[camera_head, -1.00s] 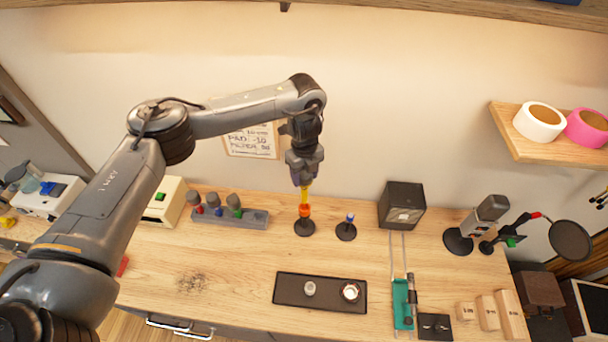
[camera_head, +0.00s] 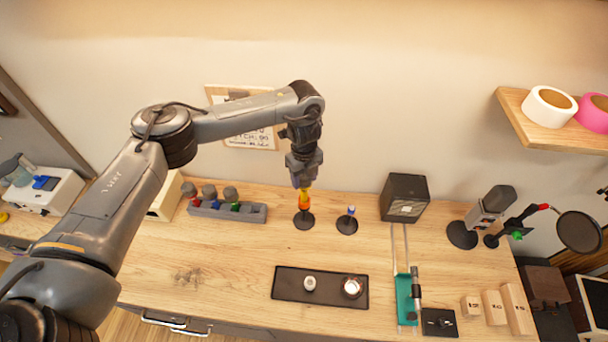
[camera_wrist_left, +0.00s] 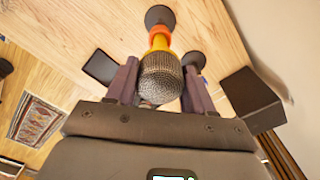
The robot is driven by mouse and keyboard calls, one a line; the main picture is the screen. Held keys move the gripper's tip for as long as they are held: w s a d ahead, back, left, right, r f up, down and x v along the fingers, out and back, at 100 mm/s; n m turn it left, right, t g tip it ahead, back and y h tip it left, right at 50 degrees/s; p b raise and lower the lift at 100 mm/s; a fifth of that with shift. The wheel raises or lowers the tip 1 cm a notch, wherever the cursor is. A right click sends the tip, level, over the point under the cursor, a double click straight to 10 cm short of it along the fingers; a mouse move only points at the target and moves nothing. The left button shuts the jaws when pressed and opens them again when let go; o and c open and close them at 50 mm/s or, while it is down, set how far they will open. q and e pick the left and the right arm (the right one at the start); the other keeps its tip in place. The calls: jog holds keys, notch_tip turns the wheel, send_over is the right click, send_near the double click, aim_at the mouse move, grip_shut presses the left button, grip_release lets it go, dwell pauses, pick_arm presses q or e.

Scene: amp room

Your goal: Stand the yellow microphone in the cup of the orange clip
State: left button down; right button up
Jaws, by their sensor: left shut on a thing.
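My left gripper (camera_head: 303,182) is shut on the yellow microphone (camera_head: 305,191) and holds it head up, about upright, over the orange clip (camera_head: 304,205). The clip stands on a round black base on the table. The microphone's lower end meets the orange clip with no visible gap; how deep it sits in the cup is hidden. In the left wrist view the grey mesh head (camera_wrist_left: 160,78) is between my fingers, with the yellow body and orange clip (camera_wrist_left: 160,31) lined up beyond it. My right gripper is not in view.
A stand with a blue top (camera_head: 350,212) is close on the right. A grey rack (camera_head: 228,211) with several microphones is to the left. A black speaker box (camera_head: 404,197) stands farther right, and a dark tray (camera_head: 330,291) lies in front.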

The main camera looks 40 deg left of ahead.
pick_arm(q)
jog(key=shift+f, duration=0.3)
jog(key=shift+c, duration=1.7)
grip_release()
notch_tip(320, 180, up, 11)
jog(key=shift+f+p, duration=0.1)
jog(key=shift+p, duration=0.6)
